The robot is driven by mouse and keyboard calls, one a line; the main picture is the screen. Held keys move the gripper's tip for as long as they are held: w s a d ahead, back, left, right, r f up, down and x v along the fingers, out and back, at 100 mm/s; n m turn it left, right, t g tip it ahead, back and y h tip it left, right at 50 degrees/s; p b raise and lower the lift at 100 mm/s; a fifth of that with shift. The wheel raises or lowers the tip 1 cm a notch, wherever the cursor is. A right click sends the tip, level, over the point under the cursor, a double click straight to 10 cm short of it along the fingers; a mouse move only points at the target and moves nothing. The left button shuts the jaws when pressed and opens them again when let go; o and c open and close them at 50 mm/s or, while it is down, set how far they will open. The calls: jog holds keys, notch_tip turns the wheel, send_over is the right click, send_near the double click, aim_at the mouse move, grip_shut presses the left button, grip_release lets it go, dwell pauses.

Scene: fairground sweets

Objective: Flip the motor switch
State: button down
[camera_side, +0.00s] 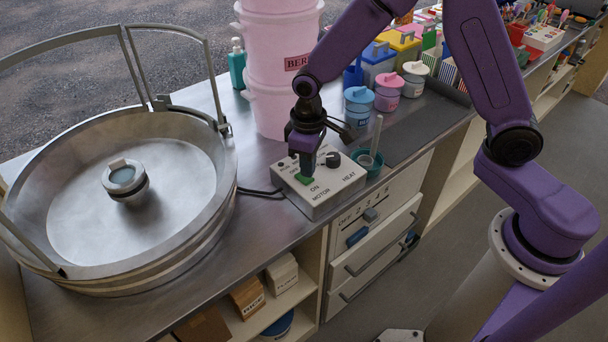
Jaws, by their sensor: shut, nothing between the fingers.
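The control box (322,190) is a pale box on the metal counter, lettered ON, MOTOR and HEAT.
A wide metal pan (60,185) with a central head and raised hoops stands left. Pink stacked tubs (270,110) rise close behind my gripper. A teal cup (370,163) with a stick and several lidded jars (388,92) stand right of it. A black cable leaves the box leftward.

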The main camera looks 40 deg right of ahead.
aim_at(308, 179)
jog(key=shift+f, duration=0.85)
dwell(0.5)
jog(key=shift+r, duration=3.5)
jog(key=s+d+r+n, duration=0.2)
jog(key=s+d, duration=0.1)
jog(key=s, duration=0.5)
jog(key=s+d+r+n, duration=0.2)
jog(key=s+d, duration=0.2)
jog(key=s, duration=0.5)
jog(key=s+d+r+n, duration=0.2)
jog(key=s+d, duration=0.1)
jog(key=s, duration=0.6)
jog(key=shift+s+d+r+n, duration=0.15)
jog(key=shift+d+r+n, duration=0.15)
jog(key=shift+d+r, duration=0.1)
